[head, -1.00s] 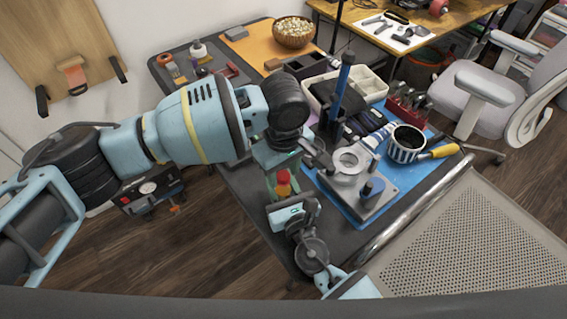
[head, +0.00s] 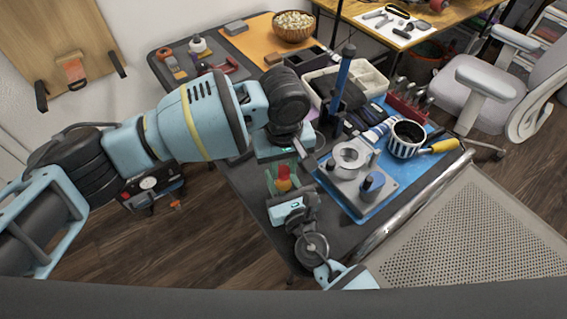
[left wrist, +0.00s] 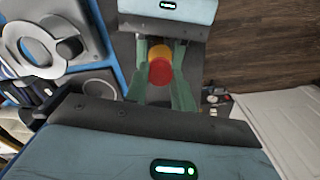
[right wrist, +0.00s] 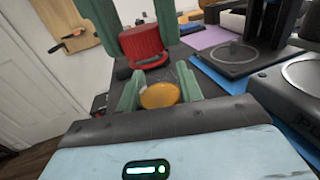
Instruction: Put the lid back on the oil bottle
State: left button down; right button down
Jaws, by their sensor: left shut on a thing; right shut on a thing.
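A red lid (left wrist: 160,72) is between the green fingers of my left gripper (left wrist: 160,98), which is shut on it. The lid also shows in the head view (head: 283,171) and the right wrist view (right wrist: 143,43). The amber oil bottle (right wrist: 160,95) is between the green fingers of my right gripper (right wrist: 158,92), which is shut on it. In the head view the lid is just above the bottle (head: 284,184). In the right wrist view they look apart; I cannot tell how well they line up. The fingers hide much of the bottle.
Beside the grippers, a metal fixture plate (head: 388,196) sits on a blue mat (head: 408,181). A striped cup (head: 406,139) and a white tray (head: 368,80) stand further back. A tall blue-handled tool (head: 343,75) rises behind the grippers. The dark table's front corner is clear.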

pick_arm(q)
jog(key=m, duration=0.4)
jog(key=shift+m, duration=0.4)
jog(key=m, duration=1)
jog(key=shift+m, duration=0.4)
jog(key=m, duration=0.4)
jog(key=shift+m, duration=0.4)
jog(key=m, duration=0.9)
jog(key=shift+f+m, duration=0.1)
jog(key=shift+m, duration=0.2)
jog(key=c, duration=1.1)
grip_release()
